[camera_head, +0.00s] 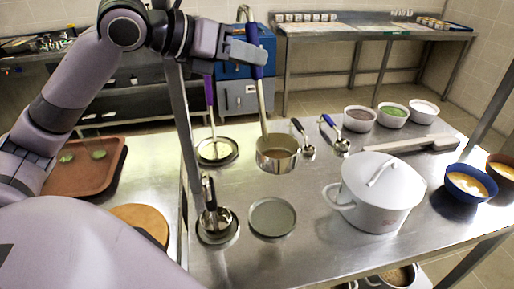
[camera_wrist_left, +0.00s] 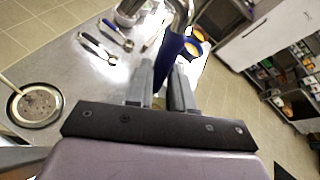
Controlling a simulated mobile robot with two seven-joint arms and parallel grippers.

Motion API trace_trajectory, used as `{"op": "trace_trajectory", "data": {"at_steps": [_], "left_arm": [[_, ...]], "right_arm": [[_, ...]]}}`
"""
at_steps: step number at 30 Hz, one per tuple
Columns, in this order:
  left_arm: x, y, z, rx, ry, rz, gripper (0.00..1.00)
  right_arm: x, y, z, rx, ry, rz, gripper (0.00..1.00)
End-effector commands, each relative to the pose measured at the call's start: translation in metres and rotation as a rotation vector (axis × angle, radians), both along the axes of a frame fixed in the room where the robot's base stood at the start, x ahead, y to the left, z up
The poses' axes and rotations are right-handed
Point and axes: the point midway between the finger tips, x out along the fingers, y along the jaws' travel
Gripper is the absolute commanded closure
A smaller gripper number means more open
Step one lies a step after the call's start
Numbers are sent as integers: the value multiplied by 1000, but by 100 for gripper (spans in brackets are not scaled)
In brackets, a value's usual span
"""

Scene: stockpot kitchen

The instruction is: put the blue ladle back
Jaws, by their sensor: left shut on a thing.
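My left gripper (camera_head: 252,55) is shut on the blue handle of a long ladle (camera_head: 277,156). The ladle is near upright, with its steel bowl low over the steel table; I cannot tell whether it touches. In the left wrist view, the blue handle (camera_wrist_left: 171,52) of the ladle sits between the fingers of my left gripper (camera_wrist_left: 168,80). An empty round grey dish (camera_head: 272,218) lies nearer me than the bowl. A purple-handled ladle (camera_head: 209,92) stands in another round dish (camera_head: 231,158) to the left. My right gripper is not in view.
A black-handled ladle (camera_head: 209,190) stands in a near-left dish. Small black-handled (camera_head: 308,150) and blue-handled (camera_head: 342,144) ladles lie right of the held bowl. A lidded white pot (camera_head: 383,195) and several bowls stand farther right. A metal post (camera_head: 181,120) rises at left.

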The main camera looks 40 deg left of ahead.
Motion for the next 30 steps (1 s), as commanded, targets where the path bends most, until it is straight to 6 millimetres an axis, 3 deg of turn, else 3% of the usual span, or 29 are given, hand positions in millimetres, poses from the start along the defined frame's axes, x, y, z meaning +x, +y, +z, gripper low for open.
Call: {"op": "trace_trajectory", "data": {"at_steps": [1, 18, 30], "left_arm": [[0, 0, -13, -3, 3, 0, 100], [0, 0, -116, -6, 3, 2, 100], [0, 0, -156, -7, 2, 1, 100]], "right_arm": [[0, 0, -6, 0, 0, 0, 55], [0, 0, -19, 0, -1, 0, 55], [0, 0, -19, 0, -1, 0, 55]]}}
